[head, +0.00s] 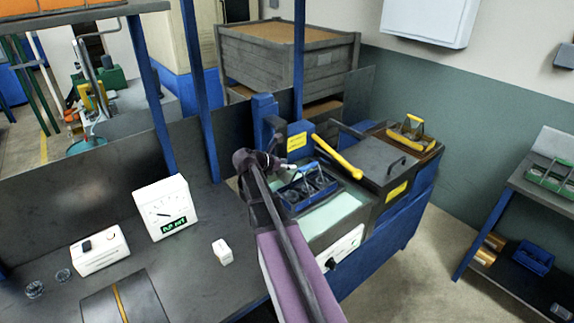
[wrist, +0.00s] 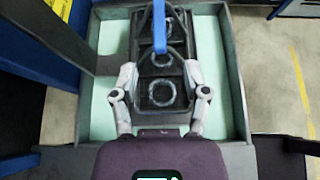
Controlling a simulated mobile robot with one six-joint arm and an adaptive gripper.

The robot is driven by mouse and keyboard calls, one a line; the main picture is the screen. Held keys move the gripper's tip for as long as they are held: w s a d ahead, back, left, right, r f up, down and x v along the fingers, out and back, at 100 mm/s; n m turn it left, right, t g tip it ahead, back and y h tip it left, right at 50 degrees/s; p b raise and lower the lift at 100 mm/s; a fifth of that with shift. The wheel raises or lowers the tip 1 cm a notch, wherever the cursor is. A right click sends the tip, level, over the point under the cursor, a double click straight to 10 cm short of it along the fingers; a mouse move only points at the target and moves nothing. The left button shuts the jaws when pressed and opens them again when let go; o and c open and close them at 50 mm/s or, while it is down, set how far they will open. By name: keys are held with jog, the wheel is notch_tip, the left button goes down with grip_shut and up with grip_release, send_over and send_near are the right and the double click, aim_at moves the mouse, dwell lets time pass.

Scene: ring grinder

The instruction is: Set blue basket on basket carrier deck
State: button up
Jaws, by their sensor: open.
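A blue basket (head: 306,188) with dark compartments sits on the pale green deck (head: 340,212) of the machine bench. In the wrist view the basket (wrist: 162,112) shows dark rings in its compartments and a blue handle (wrist: 159,28) across its top. The green surface (wrist: 208,38) shows on both sides of it. My gripper (wrist: 159,78) is open, with one finger on each side of the basket's near part. I cannot tell whether the fingers touch it. In the head view my gripper (head: 270,163) is at the basket's left end, partly hidden by my wrist.
A yellow basket (head: 411,135) stands on the dark box at the right. A yellow-gripped lever (head: 338,157) sticks out behind the blue basket. A white gauge (head: 165,208) and a small white block (head: 222,251) stand on the dark bench. A shelf at right holds another blue basket (head: 534,257).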

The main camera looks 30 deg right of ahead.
jog(key=s+a+f+m+y, duration=0.3)
jog(key=s+a+m+y, duration=0.1)
jog(key=a, duration=0.7)
jog(key=s+a+f+m+y, duration=0.3)
jog(key=s+a+m, duration=0.3)
jog(key=a, duration=0.5)
jog(key=s+a+f+m+g+y, duration=0.1)
jog(key=s+a+f+m+y, duration=0.2)
jog(key=a+m, duration=0.6)
jog(key=s+a+y, duration=0.1)
jog(key=s+y, duration=0.1)
jog(key=s, duration=0.1)
jog(key=shift+a+f, duration=0.35)
jog(key=shift+a, duration=0.05)
